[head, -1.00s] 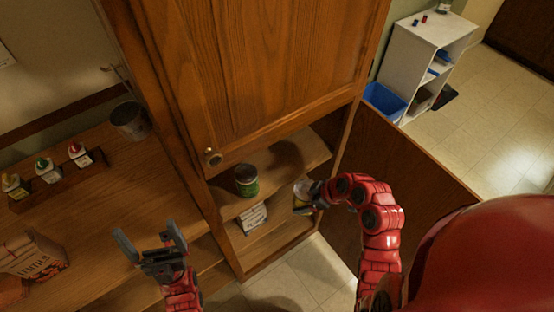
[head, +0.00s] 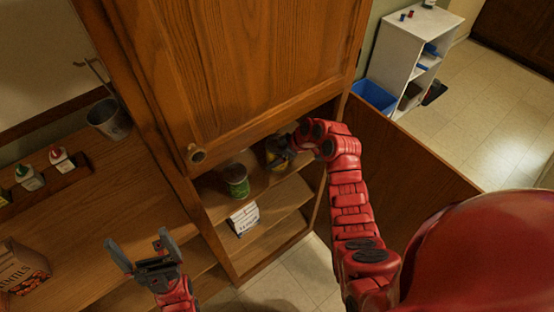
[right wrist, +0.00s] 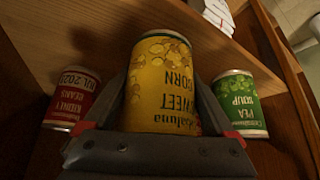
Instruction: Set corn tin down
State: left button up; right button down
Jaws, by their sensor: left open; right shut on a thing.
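The corn tin (right wrist: 163,85) is yellow with "SWEET CORN" lettering, upside down in the right wrist view. My right gripper (right wrist: 160,120) is shut on it, with a finger along each side. In the head view, my right gripper (head: 284,149) is inside the open cabinet, at the upper shelf (head: 264,178), and mostly covers the tin. I cannot tell whether the tin touches the shelf. My left gripper (head: 146,252) is open and empty in front of the counter.
A green pea soup tin (head: 236,182) stands on the upper shelf, left of my right gripper. A red kidney beans tin (right wrist: 73,100) shows in the right wrist view. A white box (head: 244,218) is on the shelf below. The cabinet door (head: 400,170) hangs open at right.

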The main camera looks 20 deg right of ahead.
jog(key=shift+w+f, duration=0.15)
jog(key=shift+f, duration=0.65)
jog(key=shift+r, duration=0.1)
grip_release()
